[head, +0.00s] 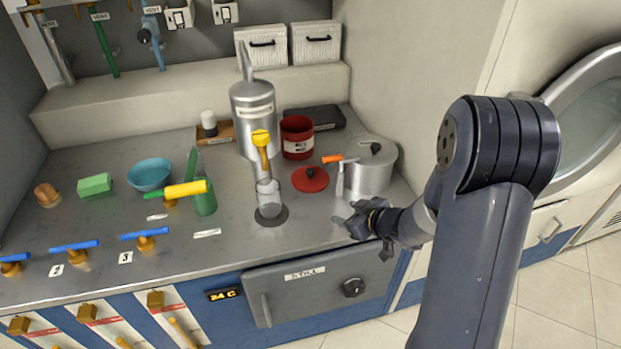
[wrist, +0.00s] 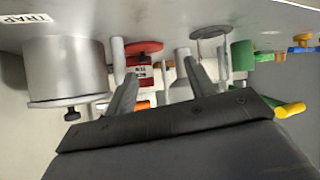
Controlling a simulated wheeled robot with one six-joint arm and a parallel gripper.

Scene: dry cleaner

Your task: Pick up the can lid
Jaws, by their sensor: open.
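The can lid (head: 310,179) is a flat red disc with a small dark knob, lying on the grey counter in front of the red can (head: 297,145). In the wrist view, which is upside down, the lid (wrist: 143,47) shows near the top, with the labelled can (wrist: 138,73) behind it. My gripper (head: 346,220) is low over the counter's front edge, to the right of and nearer than the lid, apart from it. Its two fingers (wrist: 161,68) are spread and empty in the wrist view.
A lidded steel pot (head: 370,176) and an orange-handled post (head: 339,175) stand right of the lid. A steel still (head: 253,108) and a clear cylinder (head: 268,192) stand left of it. A black case (head: 314,118) lies behind. Bare counter lies in front of the lid.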

